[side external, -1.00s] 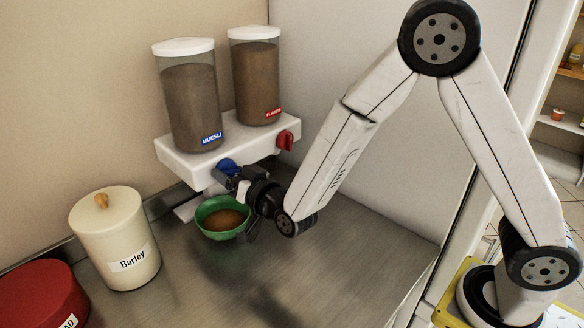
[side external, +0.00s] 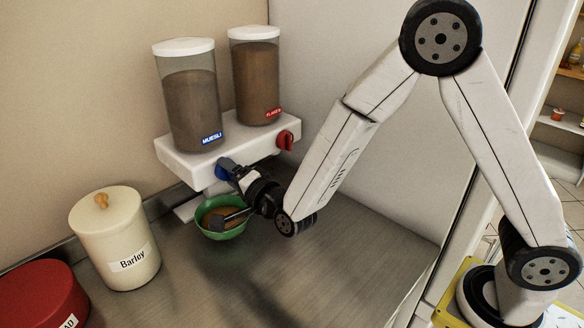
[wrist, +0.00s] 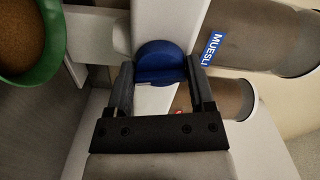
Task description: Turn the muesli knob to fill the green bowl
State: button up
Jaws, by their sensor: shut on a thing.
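The blue muesli knob (side external: 221,171) is on the front of the white dispenser base, under the canister labelled MUESLI (side external: 192,110). My gripper (side external: 234,173) is shut on the knob. In the wrist view the blue knob (wrist: 161,62) sits between the two fingers of my gripper (wrist: 160,75). The green bowl (side external: 236,232) stands on the counter below the knob and holds brown muesli. A dark part of my wrist hides some of the bowl's contents. The bowl (wrist: 60,45) also shows at the wrist view's upper left, with brown grains in it.
A second canister labelled FLAKES (side external: 256,85) stands to the right, with a red knob (side external: 285,140) below it. A cream Barley jar (side external: 113,240) and a red tin (side external: 38,292) stand at left. The counter (side external: 310,270) right of the bowl is clear.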

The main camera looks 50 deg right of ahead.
jog(key=shift+m, duration=1.3)
jog(key=o, duration=1.2)
jog(key=shift+s, duration=0.15)
jog(key=shift+s, duration=3.8)
jog(key=shift+w+d, duration=0.1)
